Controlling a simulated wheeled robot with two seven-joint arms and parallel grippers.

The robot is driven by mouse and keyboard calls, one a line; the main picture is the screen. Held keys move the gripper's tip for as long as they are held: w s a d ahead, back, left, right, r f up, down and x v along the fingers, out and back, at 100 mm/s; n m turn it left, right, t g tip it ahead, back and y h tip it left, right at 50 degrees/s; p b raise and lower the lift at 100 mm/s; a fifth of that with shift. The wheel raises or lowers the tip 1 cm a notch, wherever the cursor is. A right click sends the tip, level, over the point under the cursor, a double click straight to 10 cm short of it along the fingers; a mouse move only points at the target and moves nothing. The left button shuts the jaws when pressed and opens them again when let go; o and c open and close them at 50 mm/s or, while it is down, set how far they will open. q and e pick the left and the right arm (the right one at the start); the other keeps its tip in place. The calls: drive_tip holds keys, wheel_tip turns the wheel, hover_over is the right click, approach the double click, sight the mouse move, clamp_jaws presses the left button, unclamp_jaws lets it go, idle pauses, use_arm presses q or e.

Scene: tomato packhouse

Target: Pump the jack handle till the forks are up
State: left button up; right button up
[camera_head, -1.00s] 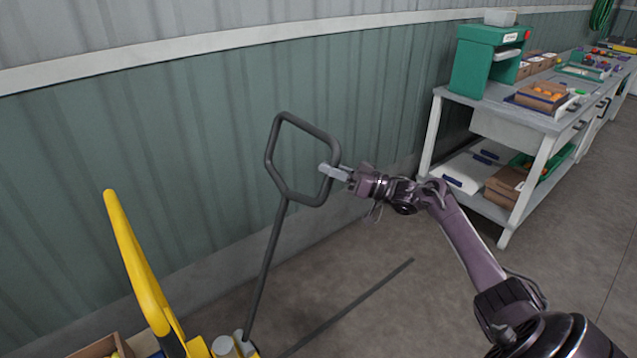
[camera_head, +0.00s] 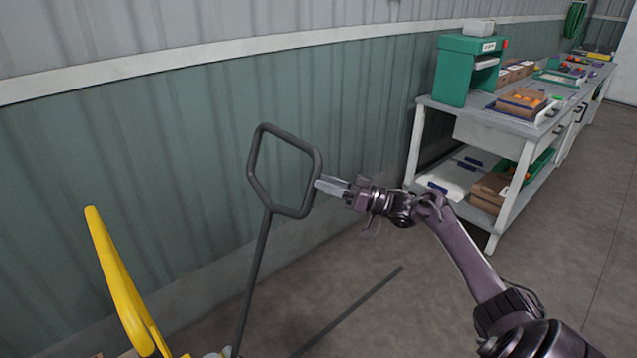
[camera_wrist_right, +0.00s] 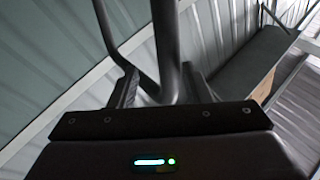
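The jack handle is a dark grey pole with a closed angular loop (camera_head: 251,172) at its top. It leans slightly right, and its foot is cut off at the bottom edge. A yellow curved part (camera_head: 117,282), apparently of the jack, stands at lower left. The forks are not in view. My right gripper (camera_head: 320,184) is at the loop's lower right side, fingertips at the bar. In the right wrist view, the two fingers (camera_wrist_right: 160,88) are apart, with the dark bar (camera_wrist_right: 165,35) between or just beyond them, and a gap shows beside it. My left gripper is not in view.
A ribbed green wall (camera_head: 370,120) stands close behind the handle. A grey workbench (camera_head: 480,118) with a green machine (camera_head: 452,70), boxes and trays stands at right. The floor (camera_head: 390,320) between is clear apart from a dark strip or shadow.

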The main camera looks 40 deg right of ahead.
drive_tip(key=v, duration=0.5)
drive_tip(key=shift+b, duration=0.35)
